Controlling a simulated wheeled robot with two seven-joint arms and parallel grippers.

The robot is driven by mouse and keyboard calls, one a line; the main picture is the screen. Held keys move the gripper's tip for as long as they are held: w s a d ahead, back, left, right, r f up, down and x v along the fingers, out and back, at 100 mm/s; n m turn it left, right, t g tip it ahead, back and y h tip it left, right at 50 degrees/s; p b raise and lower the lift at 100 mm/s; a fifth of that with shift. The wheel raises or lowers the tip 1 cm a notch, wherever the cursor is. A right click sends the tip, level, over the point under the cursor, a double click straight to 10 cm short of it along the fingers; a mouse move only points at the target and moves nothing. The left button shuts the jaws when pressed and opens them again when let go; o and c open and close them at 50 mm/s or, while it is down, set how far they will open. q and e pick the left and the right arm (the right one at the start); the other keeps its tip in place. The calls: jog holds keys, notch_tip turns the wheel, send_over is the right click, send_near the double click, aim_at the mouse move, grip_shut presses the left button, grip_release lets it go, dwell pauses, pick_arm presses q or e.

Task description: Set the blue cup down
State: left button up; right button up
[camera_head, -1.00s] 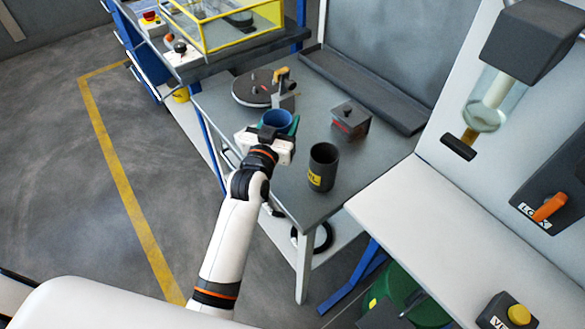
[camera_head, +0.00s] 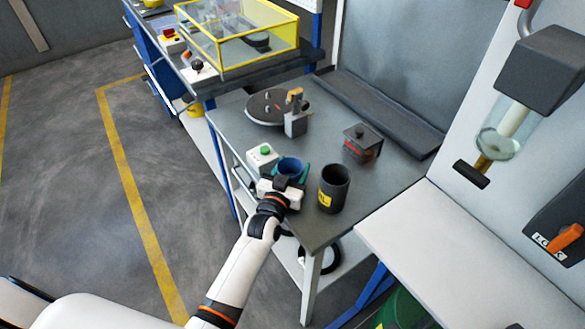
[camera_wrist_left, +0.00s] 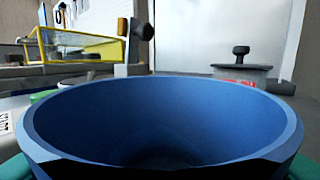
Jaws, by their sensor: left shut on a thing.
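The blue cup (camera_head: 290,168) is upright and empty over the front left part of the grey table (camera_head: 315,235). My left gripper (camera_head: 288,177), with green fingers, is shut on it. In the left wrist view the cup's wide rim (camera_wrist_left: 160,85) fills the lower half, with green finger parts at both lower corners. The gripper hides the cup's lower part, so I cannot tell whether its base touches the table. My right gripper does not show.
A dark bin with a yellow label (camera_head: 334,188) stands close right of the gripper. A white box with a green button (camera_head: 263,157) is just left of the cup. A lidded dark box (camera_head: 361,143) and a round turntable (camera_head: 268,107) stand farther back. Grey tabletop between them is clear.

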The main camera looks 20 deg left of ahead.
pick_arm(q)
jog(key=shift+f, duration=0.1)
jog(key=o, duration=1)
jog(key=shift+r, duration=0.25)
jog(key=s+b, duration=0.1)
jog(key=s, duration=1.1)
jog(key=shift+a, duration=0.3)
jog(key=shift+f, duration=0.15)
